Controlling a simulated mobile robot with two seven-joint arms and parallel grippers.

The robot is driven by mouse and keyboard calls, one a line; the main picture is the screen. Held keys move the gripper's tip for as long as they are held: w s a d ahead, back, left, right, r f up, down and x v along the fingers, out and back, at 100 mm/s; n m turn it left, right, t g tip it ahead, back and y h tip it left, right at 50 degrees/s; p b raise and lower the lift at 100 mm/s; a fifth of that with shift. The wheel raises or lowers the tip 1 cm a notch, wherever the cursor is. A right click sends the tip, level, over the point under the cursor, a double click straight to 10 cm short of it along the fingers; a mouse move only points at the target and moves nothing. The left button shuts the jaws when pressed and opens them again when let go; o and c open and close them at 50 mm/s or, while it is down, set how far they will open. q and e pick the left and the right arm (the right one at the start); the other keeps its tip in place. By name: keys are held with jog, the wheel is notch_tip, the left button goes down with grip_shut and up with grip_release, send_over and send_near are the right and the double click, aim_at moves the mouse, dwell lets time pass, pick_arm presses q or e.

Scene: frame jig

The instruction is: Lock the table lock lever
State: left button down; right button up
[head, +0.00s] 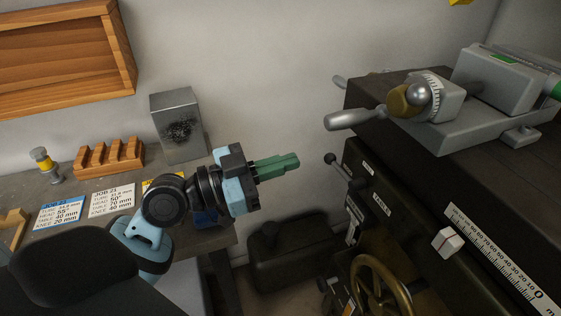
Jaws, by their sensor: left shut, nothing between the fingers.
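My left gripper (292,163) has green fingers that are shut and empty. It is in mid-air in the middle of the head view, pointing right toward the dark milling machine (410,180). A short lever with a round dark knob (331,159) sticks out of the machine's front to the left, just right of the fingertips in the picture and apart from them. Small white label plates (381,205) sit near it, too small to read surely. I cannot tell for certain that this is the table lock lever, or whether it is locked. My right gripper is not in view.
A brass handwheel (385,288) is below. A white block (447,242) sits by the ruler scale. Job cards (111,199) and a metal box (178,126) are on the bench at left.

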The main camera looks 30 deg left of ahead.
aim_at(335, 167)
pick_arm(q)
jog(key=w+d+f+p, duration=0.1)
jog(key=w+d+f, duration=0.2)
jog(key=w, duration=0.4)
jog(key=shift+d+f, duration=0.15)
jog(key=shift+d, duration=0.75)
jog(key=shift+w+f+n, duration=0.15)
jog(key=shift+f+n, duration=0.6)
jog(key=shift+n, duration=0.05)
jog(key=shift+f, duration=0.15)
